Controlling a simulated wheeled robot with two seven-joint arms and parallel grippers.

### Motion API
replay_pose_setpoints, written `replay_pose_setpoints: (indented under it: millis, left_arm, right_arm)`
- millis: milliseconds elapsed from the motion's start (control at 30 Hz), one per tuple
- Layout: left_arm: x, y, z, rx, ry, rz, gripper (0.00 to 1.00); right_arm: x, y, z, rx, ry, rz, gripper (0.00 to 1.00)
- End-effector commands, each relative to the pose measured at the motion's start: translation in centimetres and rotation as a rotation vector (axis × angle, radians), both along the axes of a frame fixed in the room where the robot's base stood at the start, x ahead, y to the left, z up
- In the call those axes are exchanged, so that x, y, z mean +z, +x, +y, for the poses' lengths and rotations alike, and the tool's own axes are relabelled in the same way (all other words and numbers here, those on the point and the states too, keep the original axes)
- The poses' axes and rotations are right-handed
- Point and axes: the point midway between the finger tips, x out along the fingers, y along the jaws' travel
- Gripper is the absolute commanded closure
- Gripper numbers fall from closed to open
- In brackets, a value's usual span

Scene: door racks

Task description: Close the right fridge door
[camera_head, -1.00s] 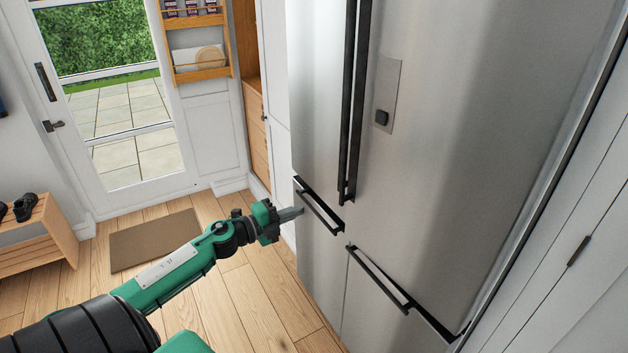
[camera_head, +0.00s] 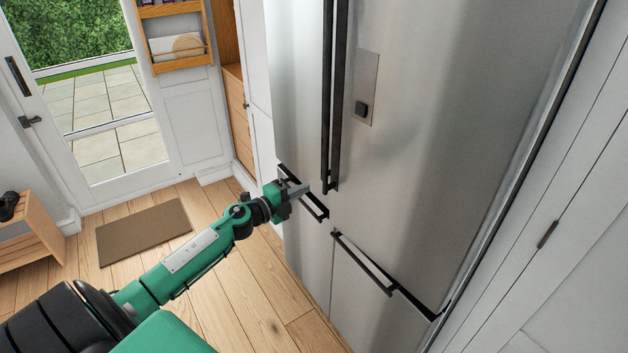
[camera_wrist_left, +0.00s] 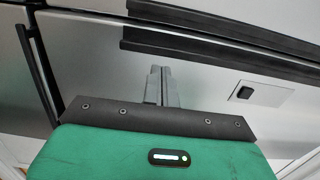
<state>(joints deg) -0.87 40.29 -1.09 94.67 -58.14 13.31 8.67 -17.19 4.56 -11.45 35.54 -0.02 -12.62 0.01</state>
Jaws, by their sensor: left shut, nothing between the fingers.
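The right fridge door (camera_head: 440,130) is a tall brushed-steel panel with a small dispenser plate. It looks close to flush with the left fridge door (camera_head: 298,80); I cannot tell whether it is fully shut. Their two long black handles stand side by side, the right one (camera_head: 338,100) on the right door. My left gripper (camera_head: 300,190) has its fingers together and empty, in front of the left lower drawer's handle, below the door handles. Contact cannot be told. In the left wrist view the fingertips (camera_wrist_left: 160,72) point toward the steel front and the handles. My right gripper is out of view.
The right lower drawer has a black handle (camera_head: 362,265). White cabinets (camera_head: 540,250) stand right of the fridge. Wooden floor with a brown mat (camera_head: 145,232) lies open at left, before a glazed door. A wooden shoe bench (camera_head: 30,235) stands at far left.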

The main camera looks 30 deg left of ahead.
Motion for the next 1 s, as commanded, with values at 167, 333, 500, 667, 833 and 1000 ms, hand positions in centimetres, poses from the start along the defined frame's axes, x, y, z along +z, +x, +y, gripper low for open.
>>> replay_pose_setpoints:
  millis: [167, 333, 500, 667, 833, 1000]
  left_arm:
    - [0.3, 2.4, -0.7, 0.001, -0.002, -0.001, 1.0]
    - [0.2, 3.9, -1.2, 0.001, -0.002, -0.002, 1.0]
    - [0.1, 4.6, -1.4, 0.0, -0.001, 0.0, 1.0]
    - [0.0, 4.7, -1.5, 0.0, 0.0, 0.0, 1.0]
    - [0.0, 4.7, -1.5, 0.0, 0.0, 0.0, 1.0]
    - [-0.4, 5.2, -0.6, -0.012, 0.003, 0.0, 1.0]
  right_arm:
    - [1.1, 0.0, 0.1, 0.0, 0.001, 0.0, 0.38]
    - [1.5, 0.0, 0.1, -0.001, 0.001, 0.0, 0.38]
    - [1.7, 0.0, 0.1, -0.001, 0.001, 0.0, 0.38]
    - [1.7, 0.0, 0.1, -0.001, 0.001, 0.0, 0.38]
    - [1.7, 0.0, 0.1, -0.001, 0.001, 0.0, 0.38]
    - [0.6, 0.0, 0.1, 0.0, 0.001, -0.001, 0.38]
